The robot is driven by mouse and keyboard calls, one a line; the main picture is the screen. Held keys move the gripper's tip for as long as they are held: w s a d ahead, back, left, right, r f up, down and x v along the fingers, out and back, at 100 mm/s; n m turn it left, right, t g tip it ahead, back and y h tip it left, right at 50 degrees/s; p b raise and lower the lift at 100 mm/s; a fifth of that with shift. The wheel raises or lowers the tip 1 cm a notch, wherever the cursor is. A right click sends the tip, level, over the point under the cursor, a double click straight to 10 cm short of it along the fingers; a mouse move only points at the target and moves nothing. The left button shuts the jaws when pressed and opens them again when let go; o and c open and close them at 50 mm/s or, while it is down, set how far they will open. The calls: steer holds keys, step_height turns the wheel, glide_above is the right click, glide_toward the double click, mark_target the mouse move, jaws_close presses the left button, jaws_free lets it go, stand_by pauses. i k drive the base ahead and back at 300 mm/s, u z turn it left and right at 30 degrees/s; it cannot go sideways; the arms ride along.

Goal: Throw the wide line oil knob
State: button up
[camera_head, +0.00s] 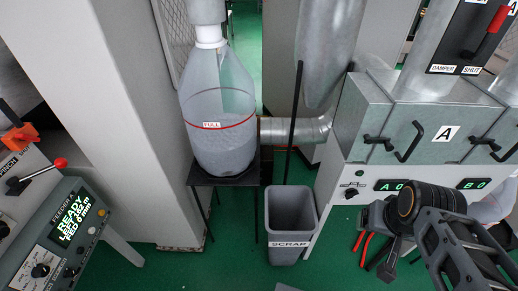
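No knob in view carries a readable label naming the wide line or oil. A black knob with a white pointer (40,270) is on the green feeder panel (62,240) at the lower left, whose screen reads READY. Another small dark knob (350,193) is on the white cabinet at the right, under the metal box marked A. My arm comes in at the lower right, and its end, my gripper (387,268), seems to be the dark grey part hanging low there. It is small and partly unclear, apart from both knobs. I cannot see its fingers well enough to tell open from shut.
A large clear bottle marked FULL (220,120) stands on a black stand.

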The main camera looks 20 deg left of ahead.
mark_target(69, 273)
steer(key=u, duration=3.1)
steer(key=i, duration=0.5)
steer(key=z, duration=0.1)
